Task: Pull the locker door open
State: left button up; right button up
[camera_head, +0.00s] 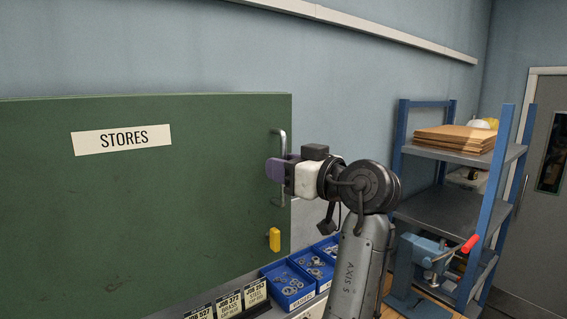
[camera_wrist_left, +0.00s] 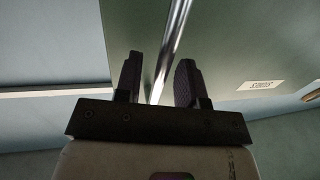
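The green locker door (camera_head: 120,215) with a STORES label fills the left of the head view; I cannot tell whether it is ajar. A silver vertical bar handle (camera_head: 283,140) sits near its right edge. My left gripper (camera_head: 277,169) reaches the handle from the right and hides its middle. In the left wrist view, the handle (camera_wrist_left: 172,45) runs between the two dark fingers of the left gripper (camera_wrist_left: 160,80). The fingers stand apart with a gap on each side of the bar, so the gripper is open around it. My right gripper is not in view.
A yellow piece (camera_head: 275,239) sits on the door below the handle. Blue bins (camera_head: 288,284) of hardware and job cards (camera_head: 228,304) stand below the door. A blue-framed shelf (camera_head: 450,205) with brown sheets stands at right, with a grey door (camera_head: 545,215) beyond.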

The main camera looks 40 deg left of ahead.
pick_arm(q)
jog(key=shift+a, duration=0.2)
jog(key=shift+c, duration=0.3)
grip_shut()
